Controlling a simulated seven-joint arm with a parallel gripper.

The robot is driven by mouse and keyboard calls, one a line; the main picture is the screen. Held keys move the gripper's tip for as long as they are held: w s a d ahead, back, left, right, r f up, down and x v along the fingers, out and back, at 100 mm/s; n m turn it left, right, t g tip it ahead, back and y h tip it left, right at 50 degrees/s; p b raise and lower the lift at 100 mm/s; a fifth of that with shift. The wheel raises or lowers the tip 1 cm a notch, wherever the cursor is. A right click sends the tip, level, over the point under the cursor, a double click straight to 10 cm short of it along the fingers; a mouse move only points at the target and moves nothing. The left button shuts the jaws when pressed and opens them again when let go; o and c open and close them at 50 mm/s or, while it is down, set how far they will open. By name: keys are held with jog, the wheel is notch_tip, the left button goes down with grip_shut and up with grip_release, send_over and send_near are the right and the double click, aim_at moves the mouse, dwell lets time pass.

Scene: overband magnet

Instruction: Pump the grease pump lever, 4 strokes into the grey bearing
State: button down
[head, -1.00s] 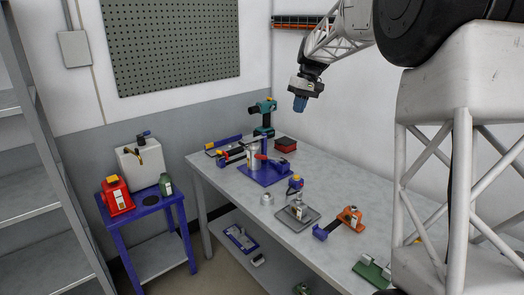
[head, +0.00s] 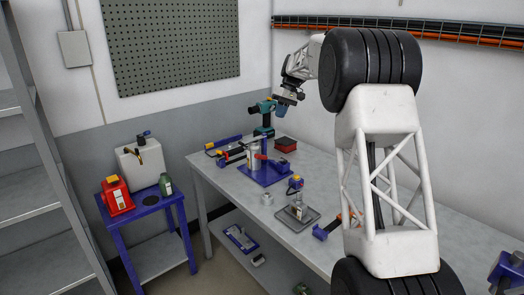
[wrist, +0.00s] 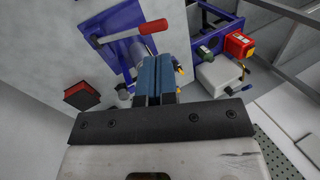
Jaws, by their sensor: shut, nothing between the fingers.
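The grease pump stands on a blue base plate (head: 268,177) on the bench, with a pale upright cylinder (head: 253,156) and a red-handled lever (head: 261,157). In the wrist view the red lever handle (wrist: 148,28) lies beyond my fingertips, slanting over the blue plate (wrist: 112,45). A small grey ring-shaped part (head: 267,199) sits on the bench in front of the pump. I cannot tell whether it is the grey bearing. My gripper (head: 283,111) has blue fingers, shut and empty, in the air above the bench's far end. It also shows in the wrist view (wrist: 154,62).
A teal drill (head: 264,118) stands behind the pump, near my gripper in the picture. A red-topped dark box (head: 286,144) is right of the pump. A grey tray (head: 312,217) holds a small fixture in front. A blue cart (head: 150,203) with containers stands left.

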aim_at(262, 155)
jog(key=w+a+f+n, duration=0.1)
jog(key=w+a+f, duration=0.2)
jog(key=w+f, duration=0.2)
jog(key=shift+w+a+g, duration=0.15)
jog(key=shift+w+g, duration=0.25)
jog(key=shift+f, duration=0.15)
jog(key=shift+x, duration=6.95)
jog(key=shift+s+a, duration=0.15)
jog(key=shift+a, duration=0.05)
